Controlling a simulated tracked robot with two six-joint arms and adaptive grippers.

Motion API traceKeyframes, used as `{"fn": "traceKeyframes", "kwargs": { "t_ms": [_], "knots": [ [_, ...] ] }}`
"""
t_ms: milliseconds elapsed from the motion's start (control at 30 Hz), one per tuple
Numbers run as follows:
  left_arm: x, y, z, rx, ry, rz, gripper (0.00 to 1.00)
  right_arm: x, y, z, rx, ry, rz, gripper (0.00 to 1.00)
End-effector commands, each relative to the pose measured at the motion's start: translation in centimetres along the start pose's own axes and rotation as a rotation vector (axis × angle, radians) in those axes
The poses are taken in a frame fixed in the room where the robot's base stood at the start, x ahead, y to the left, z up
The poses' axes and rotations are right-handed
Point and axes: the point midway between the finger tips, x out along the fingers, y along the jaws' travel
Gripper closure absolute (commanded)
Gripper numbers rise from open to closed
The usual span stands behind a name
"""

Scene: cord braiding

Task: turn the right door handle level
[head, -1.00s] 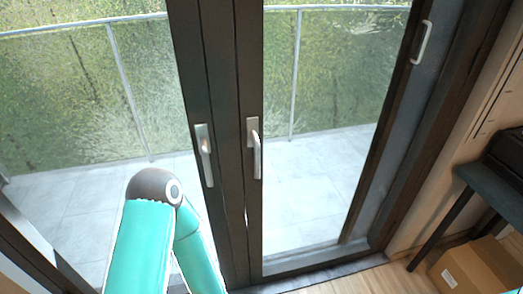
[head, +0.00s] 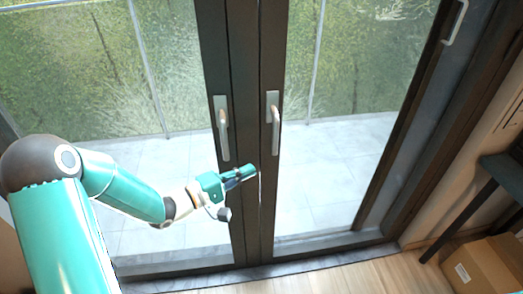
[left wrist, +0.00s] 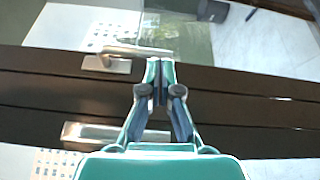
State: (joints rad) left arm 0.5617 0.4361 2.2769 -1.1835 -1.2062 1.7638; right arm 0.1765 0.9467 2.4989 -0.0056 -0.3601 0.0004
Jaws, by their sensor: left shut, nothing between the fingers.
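The right door handle (head: 275,130) is a pale metal lever on the right door's dark frame, and it hangs down in the head view. The left door handle (head: 223,132) is beside it, also hanging down. My left gripper (head: 254,172) is shut and empty, just below and left of the right handle's free end. In the left wrist view, the gripper tips (left wrist: 160,66) are close to the end of the far handle (left wrist: 135,51), which appears to be the right one. I cannot tell whether they touch. The nearer handle (left wrist: 105,132) is partly behind the gripper. My right gripper is out of view.
The dark double door frame (head: 243,60) stands upright between glass panes, with a tiled balcony beyond. Another handle (head: 455,22) is at the upper right. A cardboard box (head: 480,265) and a dark table (head: 505,170) stand at the right. Wooden floor (head: 340,270) is clear in front.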

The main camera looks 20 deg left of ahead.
Motion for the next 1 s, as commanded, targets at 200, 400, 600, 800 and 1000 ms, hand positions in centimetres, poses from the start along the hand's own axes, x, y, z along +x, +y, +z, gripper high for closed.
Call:
{"fn": "traceKeyframes", "kwargs": {
  "t_ms": [200, 400, 600, 800, 1000],
  "knots": [
    [-4.5, 2.2, -4.8, 0.096, 0.131, 0.015, 1.00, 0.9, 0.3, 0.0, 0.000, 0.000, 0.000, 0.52],
    [-5.1, 2.0, -5.4, 0.095, 0.149, 0.010, 1.00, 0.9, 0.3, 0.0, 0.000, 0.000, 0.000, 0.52],
    [-5.0, 2.0, -5.4, 0.095, 0.148, 0.010, 1.00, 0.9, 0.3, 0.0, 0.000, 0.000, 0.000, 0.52],
    [-4.2, 2.0, -5.4, 0.095, 0.145, 0.010, 1.00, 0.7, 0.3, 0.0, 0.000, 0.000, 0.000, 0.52],
    [-1.2, 2.1, -5.8, 0.094, 0.143, 0.010, 1.00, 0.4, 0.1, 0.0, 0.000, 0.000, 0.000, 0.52]
  ]
}}
